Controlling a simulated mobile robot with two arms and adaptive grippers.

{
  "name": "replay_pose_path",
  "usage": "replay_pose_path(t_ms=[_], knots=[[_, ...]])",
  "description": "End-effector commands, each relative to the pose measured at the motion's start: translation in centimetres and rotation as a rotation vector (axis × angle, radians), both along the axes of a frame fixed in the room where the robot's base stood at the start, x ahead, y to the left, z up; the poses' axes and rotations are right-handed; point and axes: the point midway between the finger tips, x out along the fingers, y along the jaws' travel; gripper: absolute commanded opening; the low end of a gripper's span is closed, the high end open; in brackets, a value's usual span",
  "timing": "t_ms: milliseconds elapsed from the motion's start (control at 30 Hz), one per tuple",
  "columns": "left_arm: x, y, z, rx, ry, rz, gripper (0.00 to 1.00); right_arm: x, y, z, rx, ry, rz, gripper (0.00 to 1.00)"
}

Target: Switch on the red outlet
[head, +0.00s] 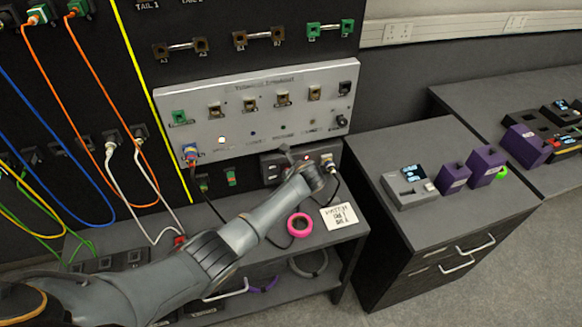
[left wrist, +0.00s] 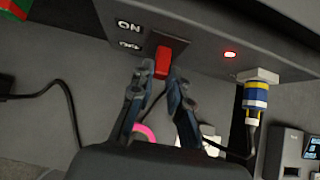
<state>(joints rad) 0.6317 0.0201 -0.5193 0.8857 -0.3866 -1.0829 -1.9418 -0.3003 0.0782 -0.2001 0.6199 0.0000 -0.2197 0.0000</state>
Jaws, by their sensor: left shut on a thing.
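The dark outlet box (head: 271,170) stands on the bench under the grey panel, partly hidden by my left arm in the head view. In the left wrist view the box (left wrist: 215,30) shows a red switch (left wrist: 163,62) beside ON and OFF labels (left wrist: 130,35). A small red light (left wrist: 230,54) glows on the box. My left gripper (left wrist: 158,74) is shut on the red switch, with one finger on each side. A plug with blue, white and yellow bands (left wrist: 255,100) sits in the box, right of the light. My right gripper is not in view.
A pink ring (head: 299,225) and a white note card (head: 339,216) lie on the bench in front of the box. A black cable runs from the plug. Orange, blue and white cables hang at the left. A cabinet (head: 420,230) with purple devices stands at the right.

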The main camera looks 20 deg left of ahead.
Motion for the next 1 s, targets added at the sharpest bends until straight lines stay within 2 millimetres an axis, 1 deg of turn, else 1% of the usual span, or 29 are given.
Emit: replay_pose_path(t_ms=[33, 233, 533, 1000], knots=[[0.2, 0.1, 0.9, -0.02, 0.029, 0.002, 0.0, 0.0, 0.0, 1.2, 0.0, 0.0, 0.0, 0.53], [0.5, 0.3, 1.1, -0.085, 0.125, 0.001, 0.0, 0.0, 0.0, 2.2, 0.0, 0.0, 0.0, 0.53], [0.7, 0.5, 1.2, -0.133, 0.198, 0.001, 0.0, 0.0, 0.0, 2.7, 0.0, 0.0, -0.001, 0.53], [0.8, 0.5, 1.3, -0.139, 0.205, 0.001, 0.0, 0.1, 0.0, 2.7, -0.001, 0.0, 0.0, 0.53]])
